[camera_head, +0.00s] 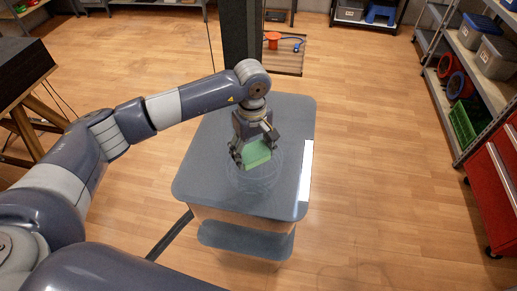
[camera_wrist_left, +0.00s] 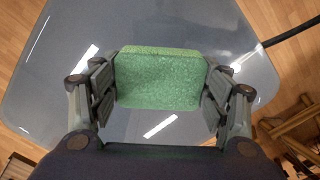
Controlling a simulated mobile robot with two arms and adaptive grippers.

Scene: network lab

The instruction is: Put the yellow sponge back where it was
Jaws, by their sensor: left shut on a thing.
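A green block-shaped sponge (camera_head: 257,153) is between the fingers of my left gripper (camera_head: 254,150), over the grey table (camera_head: 205,170). No yellow side of it shows. In the left wrist view the sponge (camera_wrist_left: 160,80) spans the space between both fingers, which press on its left and right ends. A clear, round, bowl-like outline (camera_head: 254,186) shows on the table around and below the sponge. I cannot tell whether the sponge touches it or the table. My right gripper is not in view.
A white strip (camera_head: 305,172) lies along the table's right edge. A dark column (camera_head: 240,35) rises behind the table. Shelves with bins (camera_head: 495,58) and a red cabinet (camera_head: 497,180) stand at the right. The tabletop left of the sponge is clear.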

